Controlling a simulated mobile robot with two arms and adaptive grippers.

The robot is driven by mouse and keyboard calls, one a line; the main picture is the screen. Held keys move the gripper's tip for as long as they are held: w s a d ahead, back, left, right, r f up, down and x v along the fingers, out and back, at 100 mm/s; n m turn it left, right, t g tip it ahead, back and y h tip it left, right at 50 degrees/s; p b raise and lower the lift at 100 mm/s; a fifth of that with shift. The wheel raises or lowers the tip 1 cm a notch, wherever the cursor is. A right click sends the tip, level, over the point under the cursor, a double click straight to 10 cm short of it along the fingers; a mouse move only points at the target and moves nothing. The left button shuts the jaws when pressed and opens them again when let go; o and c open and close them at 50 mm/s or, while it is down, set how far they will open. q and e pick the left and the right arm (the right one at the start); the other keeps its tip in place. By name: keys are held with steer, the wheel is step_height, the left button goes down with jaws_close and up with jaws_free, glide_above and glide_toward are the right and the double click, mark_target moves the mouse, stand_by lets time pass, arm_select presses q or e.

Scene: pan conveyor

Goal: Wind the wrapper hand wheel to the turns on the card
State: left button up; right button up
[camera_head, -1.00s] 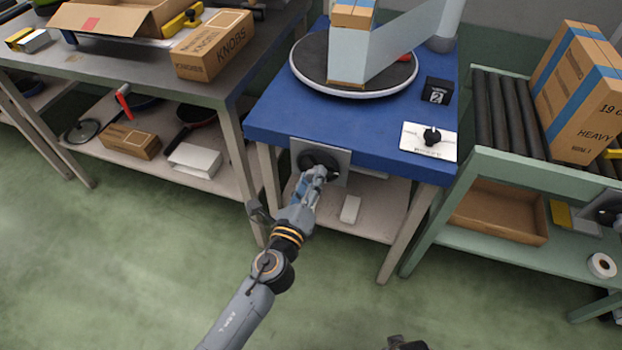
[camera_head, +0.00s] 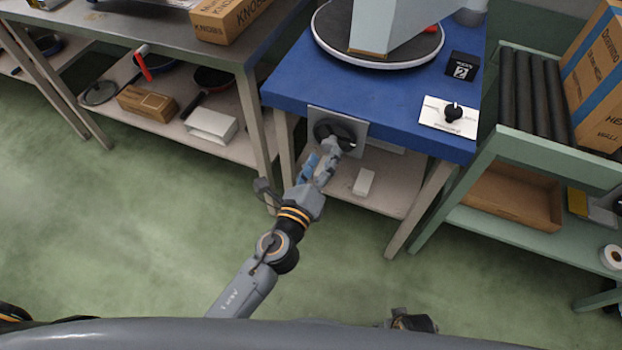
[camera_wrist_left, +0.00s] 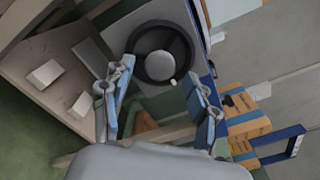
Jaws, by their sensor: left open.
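The black hand wheel (camera_head: 341,134) sits on a grey plate (camera_head: 317,116) on the front of the blue wrapper table (camera_head: 292,84). In the left wrist view the wheel (camera_wrist_left: 137,63) shows a grey hub and a small pale knob (camera_wrist_left: 173,82) on its rim. My left gripper (camera_head: 328,160) is open in front of the wheel; in the left wrist view its two fingers (camera_wrist_left: 158,104) stand apart with the wheel beyond them. I cannot tell if a finger touches it. Part of my right arm (camera_head: 412,322) shows at the bottom.
A white panel with a black dial (camera_head: 453,112) lies near the table's front right corner. The round turntable (camera_head: 395,65) bears a wrapped stack. A green roller conveyor (camera_head: 535,146) stands right, a grey bench (camera_head: 226,79) left. The floor in front is clear.

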arm_select(q)
steer(key=v, duration=0.9)
arm_select(e)
steer(key=shift+d, duration=0.1)
arm_select(q)
steer(key=s+a+f+n+g+y, duration=0.25)
steer(key=a+f+n, duration=0.4)
steer(key=f, duration=0.35)
steer(key=s+a+f+n+g+y, duration=0.25)
steer(key=a+f+n+g, duration=0.2)
steer(key=f+n, duration=0.35)
steer(key=s+a+f+n+g+y, duration=0.25)
steer(key=a+f+n, duration=0.35)
steer(key=f, duration=0.5)
steer(key=s+f+n+g+h, duration=0.2)
steer(key=s+f+n+g, duration=0.5)
steer(key=s, duration=0.4)
steer(key=s+a+p, duration=0.2)
steer(key=s+p, duration=1.3)
steer(key=shift+a+r, duration=0.3)
steer(key=shift+r, duration=0.1)
arm_select(e)
steer(key=s+d+r+g, duration=0.1)
steer(key=s+d, duration=0.1)
steer(key=s, duration=1.3)
steer(key=shift+s+d+r, duration=0.3)
steer(key=shift+d+r, duration=0.05)
steer(key=shift+d, duration=0.05)
